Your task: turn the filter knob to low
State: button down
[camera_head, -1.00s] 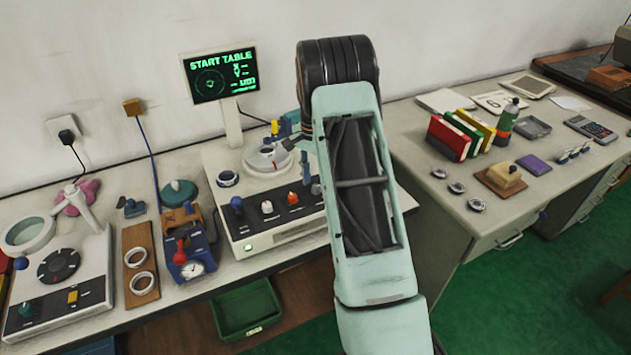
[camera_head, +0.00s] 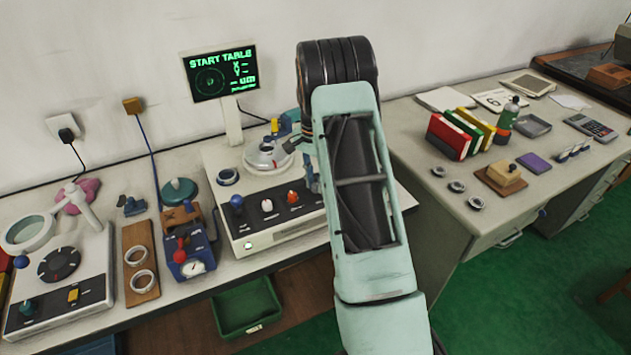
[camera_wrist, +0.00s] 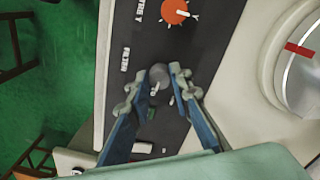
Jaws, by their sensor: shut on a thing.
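The filter knob (camera_wrist: 158,73) is a small grey knob on the dark control strip, beside the printed word "FILTER" in the wrist view. My gripper (camera_wrist: 158,78) has a finger on either side of the knob and is shut on it. Small white marks show near the knob, too small to read, so its setting is unclear. In the head view my gripper (camera_head: 312,180) is at the right end of the machine's front panel (camera_head: 280,215), largely covered by my arm. The filter knob is hidden there.
An orange knob (camera_wrist: 177,11) is beside the filter knob on the same strip. White (camera_head: 267,205) and blue (camera_head: 237,202) knobs stand farther left. The round table (camera_head: 268,157) is behind the panel. A screen (camera_head: 220,75) reads "START TABLE". The desk at right holds books (camera_head: 462,135).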

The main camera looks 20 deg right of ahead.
aim_at(314, 185)
jog(key=shift+n, duration=0.3)
jog(key=n+b, duration=0.2)
jog(key=n, duration=0.1)
jog(key=shift+n, duration=0.3)
jog(key=shift+n+b, duration=0.6)
jog(key=shift+n, duration=1.7)
jog(key=c, duration=1.7)
grip_release()
jog(key=shift+c, duration=0.2)
jog(key=shift+r, duration=0.1)
notch_tip(314, 185, up, 12)
jog(key=shift+a, duration=0.25)
